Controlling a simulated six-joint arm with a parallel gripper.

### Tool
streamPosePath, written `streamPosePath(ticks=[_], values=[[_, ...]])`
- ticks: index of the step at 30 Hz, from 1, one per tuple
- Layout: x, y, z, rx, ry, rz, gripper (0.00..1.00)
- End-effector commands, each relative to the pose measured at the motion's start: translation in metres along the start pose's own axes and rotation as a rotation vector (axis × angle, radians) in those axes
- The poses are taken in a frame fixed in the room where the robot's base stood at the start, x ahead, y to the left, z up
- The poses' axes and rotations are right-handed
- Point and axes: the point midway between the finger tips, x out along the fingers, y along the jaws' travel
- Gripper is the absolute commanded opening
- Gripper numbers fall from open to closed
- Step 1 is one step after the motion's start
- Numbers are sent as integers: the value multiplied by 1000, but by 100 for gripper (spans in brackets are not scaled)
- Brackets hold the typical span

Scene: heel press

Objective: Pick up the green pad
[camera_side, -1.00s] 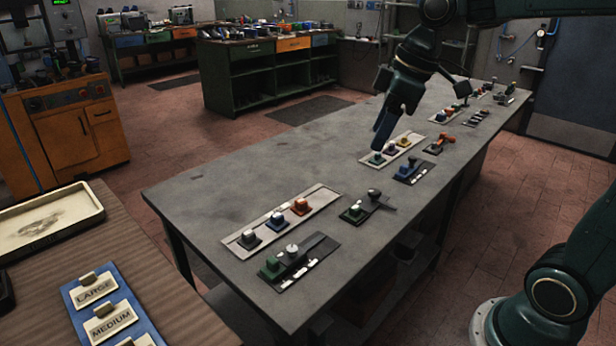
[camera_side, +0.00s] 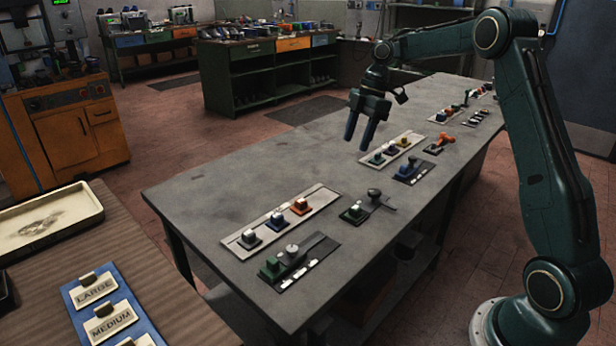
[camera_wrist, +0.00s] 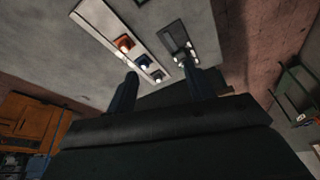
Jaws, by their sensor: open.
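Several green pieces show in the side view, and I cannot tell which one is the pad. One green block (camera_side: 270,269) sits on a dark plate at the near end of the bench. Another green piece (camera_side: 353,212) sits on a dark plate farther back. A third green-based piece (camera_side: 376,158) sits in the far pale tray. My gripper (camera_side: 357,141) is open and empty, above the bench to the left of that tray. In the wrist view my gripper's two fingers (camera_wrist: 161,77) stand apart, with nothing between them.
The near pale tray (camera_side: 318,205) holds grey, blue and orange pieces; it also shows in the wrist view (camera_wrist: 95,12). A dark plate with a blue piece (camera_side: 408,171) and an orange piece (camera_side: 444,138) lie farther back. The bench's left side (camera_side: 230,180) is clear.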

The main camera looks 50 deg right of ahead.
Motion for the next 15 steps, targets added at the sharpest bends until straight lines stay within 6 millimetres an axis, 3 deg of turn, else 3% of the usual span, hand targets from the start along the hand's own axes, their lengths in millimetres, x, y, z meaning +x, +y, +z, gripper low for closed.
streamPosePath(ticks=[9, 15], values=[[48, 30, 74, -206, 43, -68, 53], [69, 36, 103, -296, 64, -89, 53]])
